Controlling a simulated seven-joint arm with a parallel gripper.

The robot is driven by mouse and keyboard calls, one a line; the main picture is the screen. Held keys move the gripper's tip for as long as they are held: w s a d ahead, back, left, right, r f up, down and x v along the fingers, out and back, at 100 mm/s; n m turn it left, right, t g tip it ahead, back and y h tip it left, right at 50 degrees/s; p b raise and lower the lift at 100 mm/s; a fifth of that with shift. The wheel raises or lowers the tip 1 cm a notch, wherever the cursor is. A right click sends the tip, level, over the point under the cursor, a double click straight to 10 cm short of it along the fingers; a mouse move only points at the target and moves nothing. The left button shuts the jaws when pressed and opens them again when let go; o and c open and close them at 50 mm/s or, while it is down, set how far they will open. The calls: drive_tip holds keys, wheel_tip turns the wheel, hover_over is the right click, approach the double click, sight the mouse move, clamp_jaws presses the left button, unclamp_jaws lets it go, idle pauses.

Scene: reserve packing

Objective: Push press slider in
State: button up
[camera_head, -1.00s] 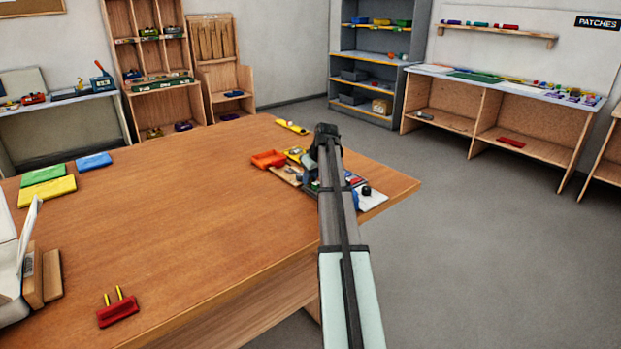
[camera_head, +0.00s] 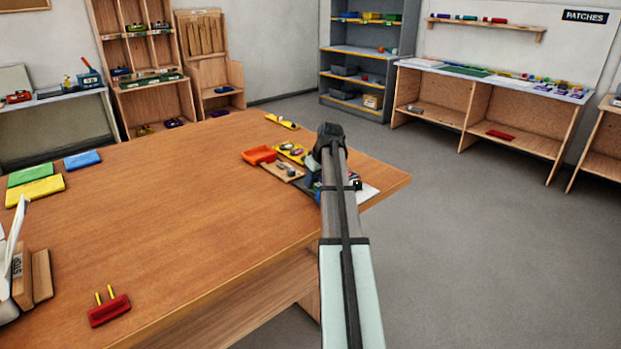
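My arm reaches up from the bottom of the picture, and my gripper (camera_head: 328,137) is at its far end, over the right part of the wooden table (camera_head: 180,225). The arm hides the fingers, so their opening does not show. A small cluster of items lies under and beside the arm, with a blue piece and a pale plate (camera_head: 368,193) partly showing. I cannot make out a press or its slider; the arm may cover it.
An orange tray (camera_head: 258,155), a wooden board (camera_head: 284,172) with small parts and a yellow tray (camera_head: 292,152) lie left of my arm. A red block (camera_head: 109,311) with two yellow pegs lies at the front left. The table's middle is clear.

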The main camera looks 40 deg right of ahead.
drive_tip(key=o, duration=0.4)
drive_tip(key=shift+r, duration=0.1)
drive_tip(key=v, duration=1.3)
drive_tip(key=shift+s+r, duration=0.15)
drive_tip(key=shift+r, duration=0.15)
